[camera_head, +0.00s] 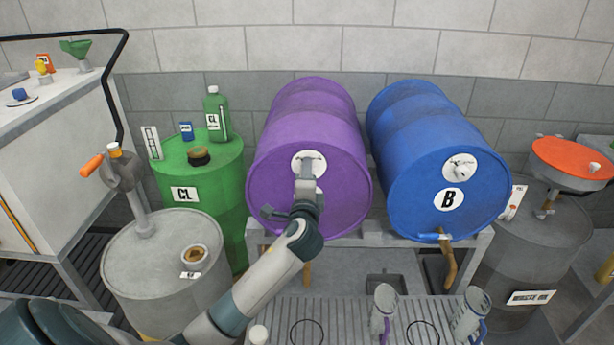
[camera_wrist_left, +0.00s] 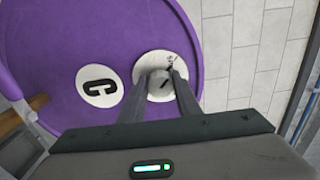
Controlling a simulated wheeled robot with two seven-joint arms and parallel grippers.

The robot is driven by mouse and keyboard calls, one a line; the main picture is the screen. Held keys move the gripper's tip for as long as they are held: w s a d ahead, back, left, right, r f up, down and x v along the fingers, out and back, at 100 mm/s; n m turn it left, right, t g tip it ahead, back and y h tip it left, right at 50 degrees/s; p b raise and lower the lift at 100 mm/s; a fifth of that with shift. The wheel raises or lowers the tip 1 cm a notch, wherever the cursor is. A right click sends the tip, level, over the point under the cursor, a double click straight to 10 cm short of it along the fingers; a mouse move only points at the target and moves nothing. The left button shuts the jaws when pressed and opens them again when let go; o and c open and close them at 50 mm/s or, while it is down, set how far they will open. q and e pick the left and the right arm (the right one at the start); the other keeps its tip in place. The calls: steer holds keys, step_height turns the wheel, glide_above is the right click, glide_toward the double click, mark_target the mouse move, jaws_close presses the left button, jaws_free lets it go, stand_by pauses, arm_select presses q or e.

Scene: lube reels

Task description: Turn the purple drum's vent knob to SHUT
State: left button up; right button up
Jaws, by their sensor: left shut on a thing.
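The purple drum (camera_head: 270,190) lies on its side on a stand, its round face toward me. Its face also fills the left wrist view (camera_wrist_left: 50,60), with a white C label (camera_wrist_left: 101,86). The vent knob (camera_wrist_left: 159,80) sits on a white round plate (camera_wrist_left: 152,62) near the drum's rim. My left gripper (camera_head: 308,165) reaches up to the plate (camera_head: 297,160). In the left wrist view its two fingers (camera_wrist_left: 158,82) are shut on the vent knob, one on each side. The plate's marks are too small to read. My right gripper is not in view.
A blue drum (camera_head: 440,150) marked B lies to the right on the same stand (camera_head: 375,240). A green drum (camera_head: 215,220) and a grey drum (camera_head: 130,265) with a crank pump stand at left. A waste oil drum (camera_head: 530,250) stands at right.

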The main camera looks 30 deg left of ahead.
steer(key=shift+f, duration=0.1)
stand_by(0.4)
arm_select(q)
steer(key=o, duration=1.1)
steer(key=shift+c, duration=0.2)
steer(key=b+v, duration=0.3)
steer(key=v, duration=1.4)
steer(key=shift+s+b, duration=0.25)
steer(key=shift+b, duration=0.15)
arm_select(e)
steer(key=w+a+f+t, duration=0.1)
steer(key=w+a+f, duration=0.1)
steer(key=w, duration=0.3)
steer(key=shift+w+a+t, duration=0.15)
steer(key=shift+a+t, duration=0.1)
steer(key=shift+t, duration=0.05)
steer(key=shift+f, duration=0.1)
